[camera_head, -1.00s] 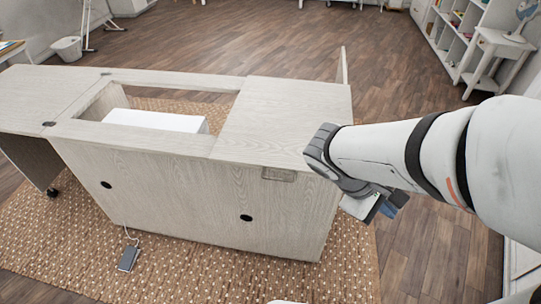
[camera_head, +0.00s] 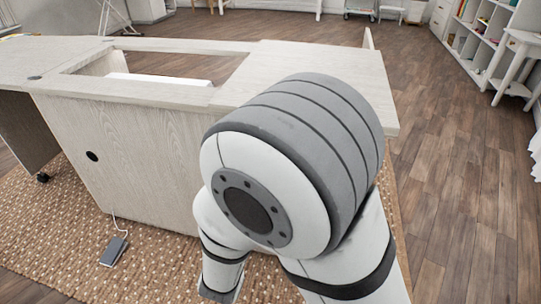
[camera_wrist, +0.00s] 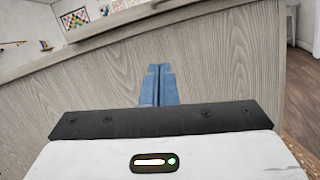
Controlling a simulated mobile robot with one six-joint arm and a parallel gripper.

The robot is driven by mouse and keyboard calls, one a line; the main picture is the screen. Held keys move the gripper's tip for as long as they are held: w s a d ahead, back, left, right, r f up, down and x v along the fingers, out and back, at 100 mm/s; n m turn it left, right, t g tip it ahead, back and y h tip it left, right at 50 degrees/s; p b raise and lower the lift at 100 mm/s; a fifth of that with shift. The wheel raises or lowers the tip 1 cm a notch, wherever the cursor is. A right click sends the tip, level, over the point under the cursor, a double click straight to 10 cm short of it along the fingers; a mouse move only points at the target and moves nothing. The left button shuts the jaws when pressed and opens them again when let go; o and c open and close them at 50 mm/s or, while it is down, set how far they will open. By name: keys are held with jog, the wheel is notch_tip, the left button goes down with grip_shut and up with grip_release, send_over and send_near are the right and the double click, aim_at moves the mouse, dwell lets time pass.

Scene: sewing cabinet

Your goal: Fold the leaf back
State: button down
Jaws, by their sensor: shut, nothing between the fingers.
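The pale wood sewing cabinet (camera_head: 140,150) stands on a woven rug. Its left top leaf (camera_head: 35,62) lies flat and level, joined at dark hinges, with a panel and caster below. A right top panel (camera_head: 300,58) lies flat beside the rectangular opening, partly hidden by my arm; I cannot tell which part the task means. My gripper is hidden in the head view. In the wrist view my gripper (camera_wrist: 158,85) shows two blue fingers together, shut and empty, in front of the cabinet's grain-patterned side (camera_wrist: 90,85). I cannot tell whether they touch it.
A white object (camera_head: 155,79) sits inside the cabinet opening. A grey foot pedal (camera_head: 114,252) with a cord lies on the rug (camera_head: 50,235). White shelves (camera_head: 475,35) and a small white table stand at the right. The wood floor right of the cabinet is clear.

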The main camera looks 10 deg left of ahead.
jog(key=w+d+r+b, duration=0.1)
jog(key=w+r+b, duration=0.2)
jog(key=w+r, duration=0.3)
jog(key=shift+w, duration=1.75)
jog(key=shift+r, duration=0.1)
